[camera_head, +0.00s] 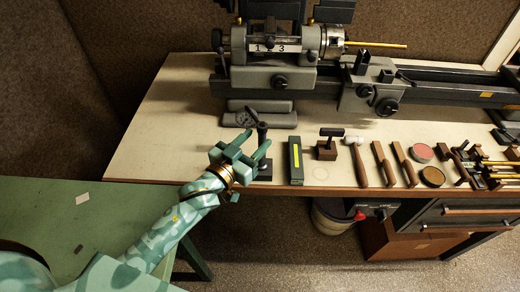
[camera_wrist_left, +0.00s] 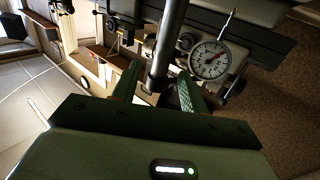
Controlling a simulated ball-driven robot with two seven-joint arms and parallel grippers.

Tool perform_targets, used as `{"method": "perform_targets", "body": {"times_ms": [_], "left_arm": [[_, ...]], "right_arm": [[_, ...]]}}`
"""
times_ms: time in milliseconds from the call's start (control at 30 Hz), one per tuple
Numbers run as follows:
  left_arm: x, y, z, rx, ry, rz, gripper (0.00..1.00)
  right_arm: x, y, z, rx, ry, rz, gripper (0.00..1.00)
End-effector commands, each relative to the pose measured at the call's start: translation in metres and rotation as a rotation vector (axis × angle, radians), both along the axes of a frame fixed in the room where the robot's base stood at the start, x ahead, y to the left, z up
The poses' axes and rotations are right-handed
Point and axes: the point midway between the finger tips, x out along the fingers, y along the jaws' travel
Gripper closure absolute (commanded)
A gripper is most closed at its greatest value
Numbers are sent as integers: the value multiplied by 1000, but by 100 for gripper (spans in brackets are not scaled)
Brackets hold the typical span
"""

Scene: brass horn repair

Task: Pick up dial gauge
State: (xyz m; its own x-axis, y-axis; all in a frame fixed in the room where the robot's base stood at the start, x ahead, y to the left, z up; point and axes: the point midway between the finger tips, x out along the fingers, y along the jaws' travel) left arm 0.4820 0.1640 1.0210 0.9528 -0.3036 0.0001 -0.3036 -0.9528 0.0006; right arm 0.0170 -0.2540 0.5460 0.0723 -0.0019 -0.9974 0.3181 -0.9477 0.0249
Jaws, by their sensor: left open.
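The dial gauge (camera_wrist_left: 209,60) shows in the left wrist view with a round white face and a dark rim, right of a grey metal post (camera_wrist_left: 170,40). My left gripper (camera_head: 253,143) is open at this stand. In the left wrist view the post runs down between the two green fingers (camera_wrist_left: 158,75), and the dial is just beyond the right finger. I cannot tell whether the fingers touch the post. My right gripper is not in view.
A lathe (camera_head: 280,75) stands along the back of the bench (camera_head: 165,140). Bare bench lies to the left.

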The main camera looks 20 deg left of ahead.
Motion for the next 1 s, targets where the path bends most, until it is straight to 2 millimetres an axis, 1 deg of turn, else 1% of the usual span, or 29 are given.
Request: {"method": "perform_targets", "body": {"times_ms": [33, 100, 200, 300, 467, 567, 600, 633, 1000], "left_arm": [[10, -3, 0, 0, -3, -1, 56], [21, -7, 0, 0, -3, -1, 56], [32, -10, -1, 1, -1, 0, 56], [36, -12, 0, 0, -1, 0, 56], [35, -12, 0, 0, 0, 0, 56], [35, -11, 0, 0, -1, 0, 81], [35, -11, 0, 1, -1, 0, 92], [35, -11, 0, 1, 0, 0, 100], [35, -11, 0, 1, 0, 0, 100]], "right_arm": [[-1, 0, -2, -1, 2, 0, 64], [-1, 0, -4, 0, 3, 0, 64], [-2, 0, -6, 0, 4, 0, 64], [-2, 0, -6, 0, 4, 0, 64], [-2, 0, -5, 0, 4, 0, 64], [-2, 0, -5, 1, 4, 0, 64], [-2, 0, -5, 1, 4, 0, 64], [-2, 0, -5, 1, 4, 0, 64], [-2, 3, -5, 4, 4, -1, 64]]}}
